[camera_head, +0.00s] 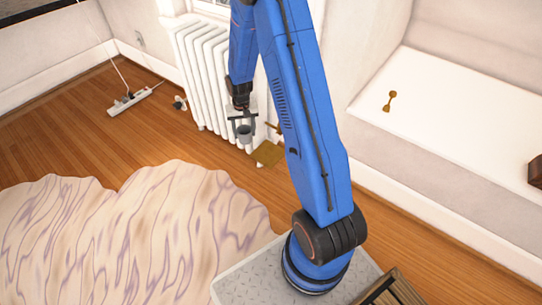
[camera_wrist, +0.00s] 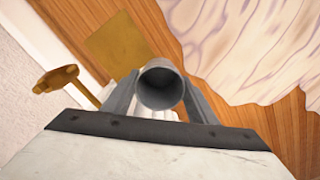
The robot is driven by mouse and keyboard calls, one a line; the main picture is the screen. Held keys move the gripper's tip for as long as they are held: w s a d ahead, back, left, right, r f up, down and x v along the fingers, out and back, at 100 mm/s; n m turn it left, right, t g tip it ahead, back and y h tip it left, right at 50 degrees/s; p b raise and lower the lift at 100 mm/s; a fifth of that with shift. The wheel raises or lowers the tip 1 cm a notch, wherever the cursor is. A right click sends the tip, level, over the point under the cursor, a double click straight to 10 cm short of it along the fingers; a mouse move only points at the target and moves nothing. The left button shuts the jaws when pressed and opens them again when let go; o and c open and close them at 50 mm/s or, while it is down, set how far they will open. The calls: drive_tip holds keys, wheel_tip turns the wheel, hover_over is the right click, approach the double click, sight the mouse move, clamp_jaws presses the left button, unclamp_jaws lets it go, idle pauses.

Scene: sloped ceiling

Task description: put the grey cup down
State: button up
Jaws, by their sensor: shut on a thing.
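The grey cup (camera_head: 244,134) is held in my gripper (camera_head: 243,126), in front of the white radiator in the head view. In the wrist view the cup (camera_wrist: 160,86) sits between the two fingers of my gripper (camera_wrist: 160,96), its round opening facing the camera. My gripper is shut on it. The cup is held above the floor, and its underside is hidden in the wrist view.
A flat brownish-yellow square (camera_head: 267,153) lies on the wooden floor near the cup; it also shows in the wrist view (camera_wrist: 118,45). A brass-coloured valve-like piece (camera_wrist: 72,86) is beside it. A pale wavy rug (camera_head: 130,235), a white radiator (camera_head: 203,75) and a power strip (camera_head: 130,102) are around.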

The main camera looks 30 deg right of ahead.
drive_tip(key=s+d+r+m, duration=0.5)
drive_tip(key=s+d+r, duration=0.2)
drive_tip(key=d, duration=0.1)
hover_over(270, 157)
wheel_tip(270, 157, down, 17)
drive_tip(key=shift+w+f, duration=0.15)
drive_tip(key=shift+f, duration=0.05)
drive_tip(key=shift+f, duration=0.15)
drive_tip(key=o, duration=1.1)
